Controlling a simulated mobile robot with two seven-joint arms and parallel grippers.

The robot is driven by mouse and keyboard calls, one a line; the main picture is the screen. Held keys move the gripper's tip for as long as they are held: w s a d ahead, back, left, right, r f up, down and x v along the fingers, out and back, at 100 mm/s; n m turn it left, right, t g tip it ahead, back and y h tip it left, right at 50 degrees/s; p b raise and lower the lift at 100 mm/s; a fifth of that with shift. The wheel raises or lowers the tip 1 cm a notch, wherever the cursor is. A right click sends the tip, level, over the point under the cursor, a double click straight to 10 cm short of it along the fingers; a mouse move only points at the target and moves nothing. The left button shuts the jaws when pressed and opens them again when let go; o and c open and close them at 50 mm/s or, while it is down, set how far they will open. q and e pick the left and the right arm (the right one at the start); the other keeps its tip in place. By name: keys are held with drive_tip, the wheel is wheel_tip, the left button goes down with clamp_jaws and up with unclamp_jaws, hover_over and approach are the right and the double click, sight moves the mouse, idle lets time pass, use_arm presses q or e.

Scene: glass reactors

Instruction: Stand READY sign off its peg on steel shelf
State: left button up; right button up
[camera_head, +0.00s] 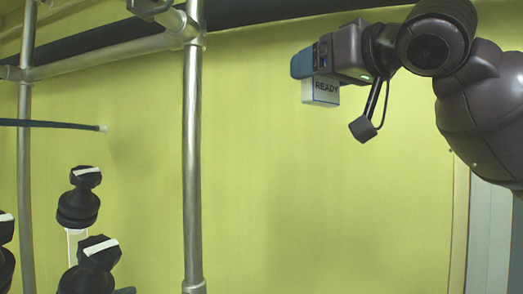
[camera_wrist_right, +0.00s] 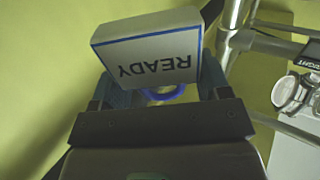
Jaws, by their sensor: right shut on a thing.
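The READY sign (camera_head: 325,88) is a small white block with dark lettering. It hangs just below my right gripper (camera_head: 303,63), high in front of the yellow-green wall. In the right wrist view the sign (camera_wrist_right: 150,55) appears upside down, with a blue edge and a blue ring (camera_wrist_right: 165,94) below its lettering. My right gripper is shut on it, with a finger on each side of the ring; the exact contact is partly hidden. The sign touches no peg or shelf that I can see. I cannot pick out the steel shelf. My left gripper is not in view.
A vertical metal pipe (camera_head: 193,150) and a horizontal pipe (camera_head: 105,57) stand on the left. Several black knobs with white bars, such as one (camera_head: 80,195), are beyond. A thin dark rod (camera_head: 50,123) ends near them. The wall area below my right gripper looks clear.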

drive_tip(key=w+d+f+m+t+h, duration=0.1)
drive_tip(key=w+d+f+h, duration=0.1)
drive_tip(key=f, duration=0.8)
drive_tip(key=w+d+f+m+t+h, duration=0.1)
drive_tip(key=w+d+f+m+h, duration=0.1)
drive_tip(key=f, duration=0.7)
drive_tip(key=w+d+f+m+t+h, duration=0.1)
drive_tip(key=w+d+f+h, duration=0.15)
drive_tip(key=f, duration=0.75)
drive_tip(key=s+d+f+m+h, duration=0.1)
drive_tip(key=s+f, duration=0.2)
drive_tip(key=f, duration=0.7)
drive_tip(key=s+d+f+m+h, duration=0.1)
drive_tip(key=s+d+f, duration=0.1)
drive_tip(key=f, duration=0.9)
drive_tip(key=s+d+f+m+h, duration=0.1)
drive_tip(key=s+f, duration=0.3)
drive_tip(key=f, duration=0.6)
drive_tip(key=shift+s+d+f+h, duration=0.35)
drive_tip(key=shift+d+h, duration=0.1)
drive_tip(key=shift+d, duration=0.2)
drive_tip(key=shift+r, duration=0.1)
